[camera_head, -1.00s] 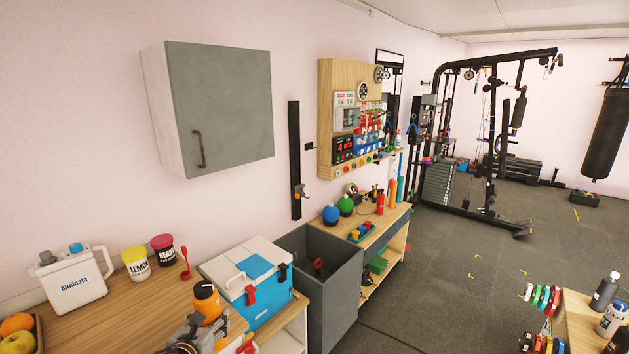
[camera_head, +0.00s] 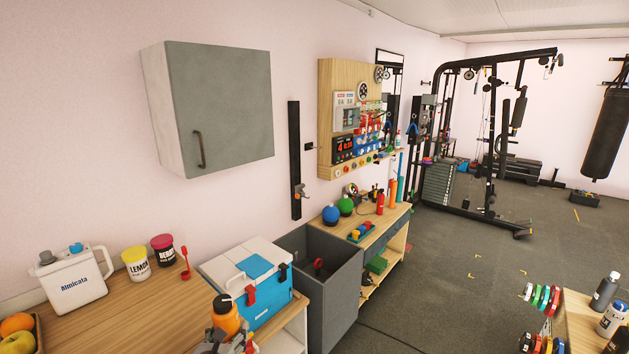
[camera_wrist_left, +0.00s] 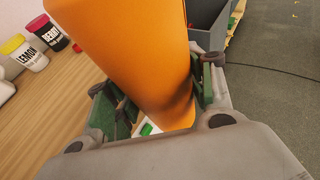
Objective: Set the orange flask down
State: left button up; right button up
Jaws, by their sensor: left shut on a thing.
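The orange flask (camera_head: 226,317), with a black and white cap, stands near the bottom edge of the head view, at the right edge of the wooden counter (camera_head: 140,318). My left gripper (camera_head: 229,346) is shut on it. In the left wrist view, the orange flask (camera_wrist_left: 140,55) fills the middle between the two green-grey fingers of my left gripper (camera_wrist_left: 160,108). The flask's base is hidden, so I cannot tell whether it touches the counter. My right gripper is not in view.
A white and blue cooler box (camera_head: 246,280) stands just behind the flask. A white jug (camera_head: 75,283), lemon tub (camera_head: 136,264), berry tub (camera_head: 163,256) and fruit (camera_head: 17,338) stand left and back. The counter's middle is clear. A grey bin (camera_head: 335,310) stands right.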

pick_arm(q)
jog(key=s+f, duration=0.4)
jog(key=f, duration=0.1)
jog(key=shift+s+f, duration=0.3)
jog(key=shift+f, duration=0.05)
jog(key=shift+d, duration=0.2)
dwell(0.4)
jog(key=shift+a, duration=0.2)
dwell(1.3)
